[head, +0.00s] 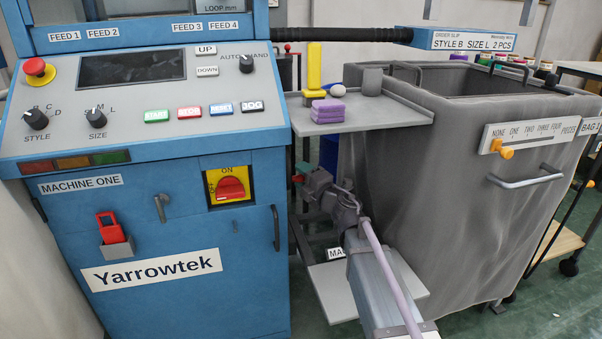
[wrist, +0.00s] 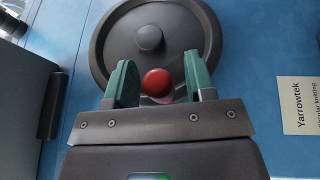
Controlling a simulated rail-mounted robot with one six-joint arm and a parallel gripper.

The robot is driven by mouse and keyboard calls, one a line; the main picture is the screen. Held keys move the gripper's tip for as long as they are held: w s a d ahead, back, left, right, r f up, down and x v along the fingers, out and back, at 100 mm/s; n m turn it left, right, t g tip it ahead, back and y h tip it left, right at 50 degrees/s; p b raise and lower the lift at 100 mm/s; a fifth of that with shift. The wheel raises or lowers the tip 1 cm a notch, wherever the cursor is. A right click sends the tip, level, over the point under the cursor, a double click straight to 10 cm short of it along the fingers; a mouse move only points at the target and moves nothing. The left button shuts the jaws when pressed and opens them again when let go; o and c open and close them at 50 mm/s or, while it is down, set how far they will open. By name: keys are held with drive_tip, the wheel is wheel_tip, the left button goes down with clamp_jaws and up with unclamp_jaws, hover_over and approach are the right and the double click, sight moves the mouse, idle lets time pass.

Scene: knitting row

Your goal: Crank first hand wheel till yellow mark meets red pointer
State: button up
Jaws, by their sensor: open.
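The hand wheel (wrist: 112,48) is a dark grey disc with a round hub on a blue panel in the wrist view. A red ball knob (wrist: 157,82) sits near its lower rim, with a small pale pink patch just below it. My gripper (wrist: 160,68) is open, its two green fingers on either side of the red knob, with gaps visible. In the head view my gripper (head: 297,179) is at the right side of the blue machine (head: 150,225), and the wheel is hidden. I see no yellow mark or red pointer on the wheel; my gripper covers its lower part.
A grey shelf (head: 390,118) with a yellow upright piece (head: 314,65) and purple blocks (head: 328,110) is above my arm. A large grey bin (head: 430,190) stands close on the right. A Yarrowtek label (wrist: 302,105) is right of the wheel.

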drive_tip(key=shift+w+a+r, duration=0.1)
drive_tip(key=shift+w+a, duration=0.3)
clamp_jaws()
